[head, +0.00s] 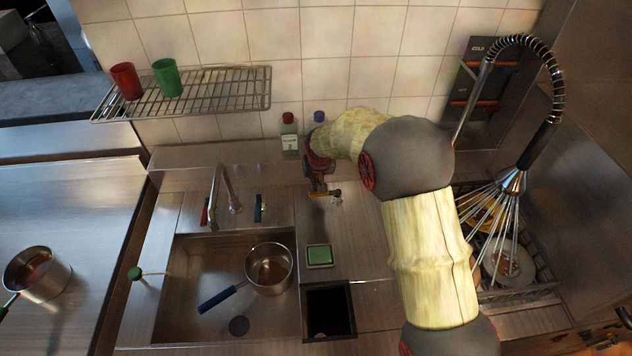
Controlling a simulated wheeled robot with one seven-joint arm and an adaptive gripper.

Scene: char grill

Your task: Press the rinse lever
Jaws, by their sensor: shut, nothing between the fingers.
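My gripper (322,186) is shut and empty. It hangs over the metal counter right of the sink, below two capped bottles, pointing down. A small orange-and-metal piece (335,193) shows right at its fingertips; I cannot tell whether it is a lever or touches them. The spray hose (550,75) arches at the right, with its spray head (512,181) pointing down. Pale streaks fan from the head over a rack of dishes (515,297). A dark wall panel (478,85) marked "COLD" carries orange-red bars. I cannot tell which part is the rinse lever.
My arm covers the counter between gripper and dish rack. The sink (190,255) holds a pot (270,268) with a blue handle. A faucet (226,190), green sponge (320,256) and dark square opening (329,310) are nearby. A wire shelf (225,90) holds two cups.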

